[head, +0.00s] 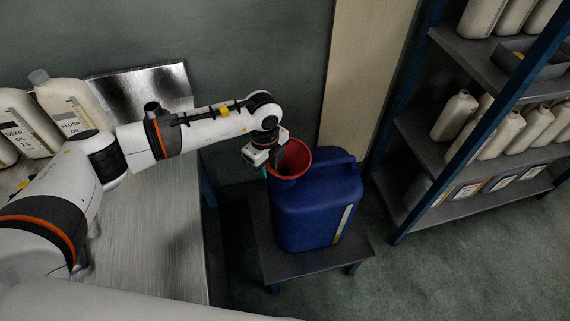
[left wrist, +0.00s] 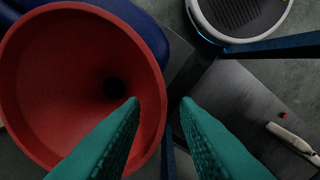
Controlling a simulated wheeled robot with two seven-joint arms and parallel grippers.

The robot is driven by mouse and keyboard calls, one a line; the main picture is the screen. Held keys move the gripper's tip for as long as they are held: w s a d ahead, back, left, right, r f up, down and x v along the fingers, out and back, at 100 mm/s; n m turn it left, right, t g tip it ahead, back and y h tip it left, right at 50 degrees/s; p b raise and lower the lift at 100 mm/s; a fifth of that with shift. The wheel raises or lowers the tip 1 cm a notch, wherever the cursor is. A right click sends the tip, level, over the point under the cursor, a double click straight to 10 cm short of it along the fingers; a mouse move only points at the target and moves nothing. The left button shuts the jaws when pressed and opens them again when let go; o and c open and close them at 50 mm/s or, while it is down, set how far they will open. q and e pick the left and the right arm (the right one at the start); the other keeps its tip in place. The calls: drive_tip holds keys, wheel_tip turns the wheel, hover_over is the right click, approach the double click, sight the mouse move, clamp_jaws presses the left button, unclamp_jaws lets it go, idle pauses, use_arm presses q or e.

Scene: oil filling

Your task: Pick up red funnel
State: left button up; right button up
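The red funnel (head: 290,158) sits mouth up on top of the blue canister (head: 318,205), apparently in its opening. In the left wrist view the funnel's wide mouth (left wrist: 50,75) fills the left side. My left gripper (head: 268,163) is at the funnel's left rim in the head view. In the left wrist view its two green fingers (left wrist: 160,100) are apart. One finger overlaps the funnel's inside, and the other shows outside the rim, with the rim's edge between them. I cannot tell whether either touches it. My right gripper is not in view.
The canister stands on a small dark stand (head: 318,262). A metal workbench (head: 175,235) with pale oil bottles (head: 72,108) is at the left. A blue-framed shelf (head: 455,150) with several bottles stands at the right. Floor between stand and shelf is clear.

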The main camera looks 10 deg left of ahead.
use_arm(q)
clamp_jaws()
idle(0.3)
